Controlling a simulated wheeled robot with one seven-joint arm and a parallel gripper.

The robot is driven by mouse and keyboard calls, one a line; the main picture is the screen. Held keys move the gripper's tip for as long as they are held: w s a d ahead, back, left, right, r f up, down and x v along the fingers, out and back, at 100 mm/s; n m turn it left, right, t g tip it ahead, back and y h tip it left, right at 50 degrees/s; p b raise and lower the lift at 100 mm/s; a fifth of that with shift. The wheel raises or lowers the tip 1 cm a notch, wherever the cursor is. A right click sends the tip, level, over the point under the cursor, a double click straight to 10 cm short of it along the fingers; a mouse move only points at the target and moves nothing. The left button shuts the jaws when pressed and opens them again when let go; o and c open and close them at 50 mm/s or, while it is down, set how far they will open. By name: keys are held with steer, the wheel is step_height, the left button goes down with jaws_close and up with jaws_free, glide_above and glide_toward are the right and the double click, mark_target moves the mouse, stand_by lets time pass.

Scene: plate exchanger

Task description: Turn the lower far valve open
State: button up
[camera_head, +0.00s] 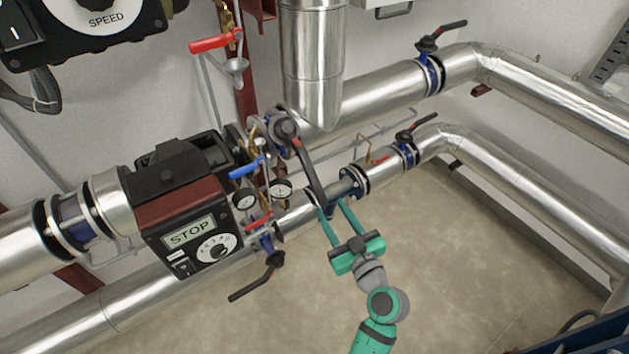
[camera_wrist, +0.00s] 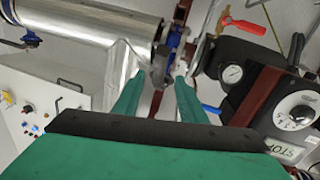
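The lower far valve (camera_head: 408,151) is a blue valve body on the lower silver pipe, to the right of the pump section. My green gripper (camera_head: 331,208) is left of and in front of this valve, near the lower pipe, and apart from the lever. Its two fingers are spread with nothing visible between them. In the wrist view my gripper (camera_wrist: 157,82) also shows spread fingers, pointing toward pipework and a blue flange (camera_wrist: 173,42). I cannot tell the lower far valve in the wrist view.
A similar valve (camera_head: 432,70) sits on the upper pipe. A near valve with a black lever (camera_head: 256,280) is lower left. The floor at right (camera_head: 490,250) is clear.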

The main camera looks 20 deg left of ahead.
mark_target(317, 185)
steer(key=shift+n+y, duration=0.3)
steer(key=x, duration=0.7)
steer(key=r+x, duration=0.1)
steer(key=x, duration=0.3)
steer(key=shift+w+a, duration=0.1)
jaws_close()
